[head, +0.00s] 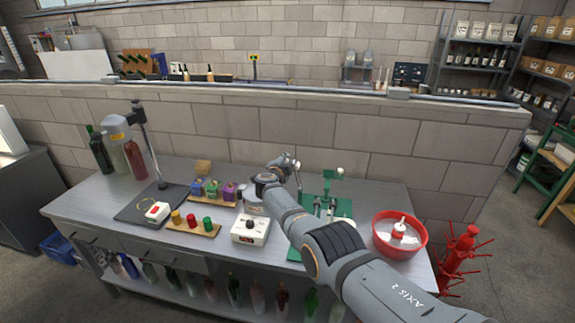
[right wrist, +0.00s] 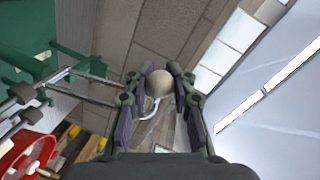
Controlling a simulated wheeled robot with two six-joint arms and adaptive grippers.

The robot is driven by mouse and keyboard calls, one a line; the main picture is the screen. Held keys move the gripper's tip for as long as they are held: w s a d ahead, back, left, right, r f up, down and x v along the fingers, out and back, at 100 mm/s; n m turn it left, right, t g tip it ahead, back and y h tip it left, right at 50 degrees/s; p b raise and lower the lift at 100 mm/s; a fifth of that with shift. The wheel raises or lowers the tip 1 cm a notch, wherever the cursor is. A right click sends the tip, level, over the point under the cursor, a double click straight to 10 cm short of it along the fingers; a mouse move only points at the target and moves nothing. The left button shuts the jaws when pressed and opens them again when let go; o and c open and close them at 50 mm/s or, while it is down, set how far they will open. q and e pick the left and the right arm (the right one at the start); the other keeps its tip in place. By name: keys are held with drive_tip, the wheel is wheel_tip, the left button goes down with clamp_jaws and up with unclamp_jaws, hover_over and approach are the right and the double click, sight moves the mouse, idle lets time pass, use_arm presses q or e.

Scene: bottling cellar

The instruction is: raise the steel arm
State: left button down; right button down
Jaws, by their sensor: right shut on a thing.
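A green bench corker (head: 335,207) stands on the steel table, partly hidden by my right arm. In the right wrist view its green frame (right wrist: 50,70) is on the left, with steel rods (right wrist: 95,78) running from it toward my fingers. My right gripper (head: 292,164) is beside the corker's upper left. In the right wrist view my right gripper (right wrist: 159,84) is shut on a pale round knob (right wrist: 158,82), which sits between the fingertips. The steel arm behind the knob is mostly hidden by the fingers, so its angle is hard to tell. My left gripper is not in view.
A red bowl (head: 414,224) with a white-and-red bottle stands right of the corker. A white box with a dial (head: 250,229), a tray of coloured pieces (head: 208,232) and a black mat (head: 130,210) lie left. A block wall (head: 300,130) rises behind.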

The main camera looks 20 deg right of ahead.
drive_tip(key=shift+s+a+f, duration=0.1)
drive_tip(key=shift+a+f, duration=0.1)
drive_tip(key=shift+f, duration=0.3)
drive_tip(key=c, duration=1.4)
unclamp_jaws()
drive_tip(key=o, duration=0.3)
drive_tip(key=shift+s+a+r, duration=0.15)
drive_tip(key=shift+a+r, duration=0.05)
drive_tip(key=shift+r, duration=0.15)
drive_tip(key=shift+d, duration=0.15)
drive_tip(key=shift+s+a+r, duration=0.1)
drive_tip(key=shift+s+a, duration=0.15)
drive_tip(key=shift+a, duration=0.15)
drive_tip(key=v, duration=0.6)
drive_tip(key=shift+s, duration=0.25)
